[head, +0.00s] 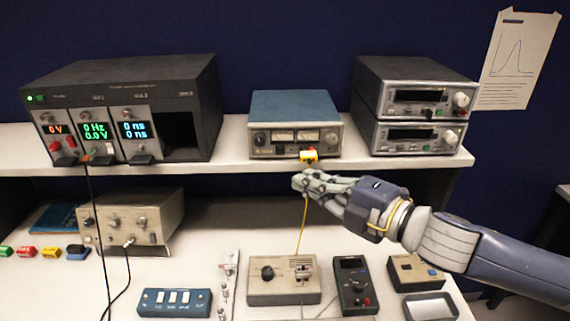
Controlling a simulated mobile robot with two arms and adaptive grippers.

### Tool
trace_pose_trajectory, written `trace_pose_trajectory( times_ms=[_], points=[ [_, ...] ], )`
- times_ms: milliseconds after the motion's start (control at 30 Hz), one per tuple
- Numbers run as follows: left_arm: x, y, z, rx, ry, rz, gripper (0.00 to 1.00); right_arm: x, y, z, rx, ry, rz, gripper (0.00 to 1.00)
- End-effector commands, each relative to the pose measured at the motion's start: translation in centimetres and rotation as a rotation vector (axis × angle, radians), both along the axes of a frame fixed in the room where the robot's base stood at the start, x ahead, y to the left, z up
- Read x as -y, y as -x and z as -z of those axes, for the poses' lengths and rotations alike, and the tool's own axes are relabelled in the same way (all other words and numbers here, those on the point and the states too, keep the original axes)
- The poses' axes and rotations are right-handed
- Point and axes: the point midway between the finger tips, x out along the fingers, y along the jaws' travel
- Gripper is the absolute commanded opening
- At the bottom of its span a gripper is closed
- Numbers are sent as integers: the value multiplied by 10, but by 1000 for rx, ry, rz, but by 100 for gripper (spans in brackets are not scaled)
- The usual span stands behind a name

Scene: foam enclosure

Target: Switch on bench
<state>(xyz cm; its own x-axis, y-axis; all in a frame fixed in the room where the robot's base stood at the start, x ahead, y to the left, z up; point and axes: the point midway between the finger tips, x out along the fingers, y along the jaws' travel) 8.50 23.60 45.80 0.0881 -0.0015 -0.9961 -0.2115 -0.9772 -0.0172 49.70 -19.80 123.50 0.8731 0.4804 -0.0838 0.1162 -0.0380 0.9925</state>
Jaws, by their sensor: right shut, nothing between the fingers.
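The bench has a raised shelf (230,165) and a lower worktop (215,262). A black rack unit (150,88) on the shelf has a lit green light and lit displays: red 0 V, green 0 Hz, blue 0 ns. A blue-topped meter unit (290,107) stands mid-shelf, with a yellow plug (309,156) at its front. Two stacked grey instruments (415,85) at the right have dark displays. My right gripper (298,182) is shut and empty, just below the yellow plug and in front of the shelf edge. My left gripper is out of view.
Black cables hang at left.

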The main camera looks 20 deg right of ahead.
Motion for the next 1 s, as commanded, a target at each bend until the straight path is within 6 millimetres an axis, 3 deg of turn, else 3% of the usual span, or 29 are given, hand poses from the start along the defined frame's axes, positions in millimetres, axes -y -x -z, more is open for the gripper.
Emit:
trace_pose_trajectory(
  times_ms=[233, 667, 1000],
  points=[
    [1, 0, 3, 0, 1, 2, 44, -8, -9, 0, 3, 2, -7, 0],
    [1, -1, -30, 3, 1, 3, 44, -34, -55, 1, 0, -1, -8, 0],
    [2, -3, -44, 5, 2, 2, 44, -22, -86, 8, -1, 3, -6, 0]
  ],
)
